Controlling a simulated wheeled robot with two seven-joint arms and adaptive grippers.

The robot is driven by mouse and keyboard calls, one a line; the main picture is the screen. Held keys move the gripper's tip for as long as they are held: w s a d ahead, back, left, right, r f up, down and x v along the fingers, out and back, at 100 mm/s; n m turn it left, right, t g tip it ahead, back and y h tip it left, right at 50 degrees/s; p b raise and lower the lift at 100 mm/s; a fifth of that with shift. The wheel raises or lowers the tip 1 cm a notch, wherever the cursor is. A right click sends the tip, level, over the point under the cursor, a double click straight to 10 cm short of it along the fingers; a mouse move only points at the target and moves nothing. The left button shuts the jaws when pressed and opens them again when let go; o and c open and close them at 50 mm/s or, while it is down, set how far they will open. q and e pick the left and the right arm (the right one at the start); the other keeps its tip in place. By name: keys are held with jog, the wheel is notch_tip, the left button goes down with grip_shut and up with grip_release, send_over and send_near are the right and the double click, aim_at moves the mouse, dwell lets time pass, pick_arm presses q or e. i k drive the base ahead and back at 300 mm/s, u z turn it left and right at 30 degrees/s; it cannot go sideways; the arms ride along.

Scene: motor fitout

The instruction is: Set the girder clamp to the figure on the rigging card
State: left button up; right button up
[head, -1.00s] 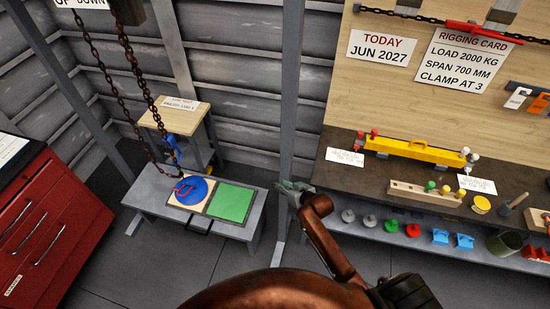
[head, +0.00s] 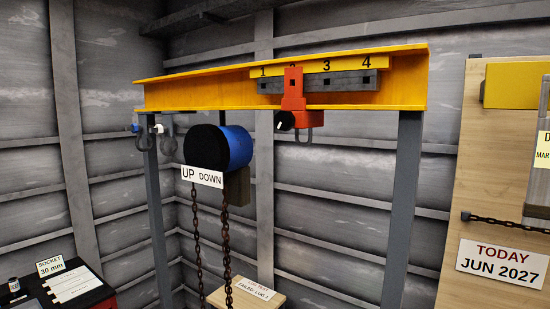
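The girder clamp (head: 293,90) is orange-red and sits on the yellow girder (head: 210,93), on a dark notched bar (head: 345,81). The girder's scale reads 1, 3 and 4, with the clamp's top over the place between 1 and 3, so it stands at 2. A grey shackle (head: 310,117) and a small black knob (head: 285,121) with a white mark are at its lower end. The rigging card is outside the current view; a second ago it read load 2000 kg, span 700 mm, clamp at 3. Neither gripper shows now.
A blue and black hoist (head: 235,147) with an UP DOWN sign (head: 202,177) and hanging chains (head: 226,250) is left of the clamp. Grey posts (head: 403,210) hold the girder. A TODAY JUN 2027 sign (head: 502,263) is on the board at right.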

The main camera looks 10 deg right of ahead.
aim_at(293, 101)
jog(key=u, duration=0.2)
jog(key=i, duration=0.85)
jog(key=z, duration=0.1)
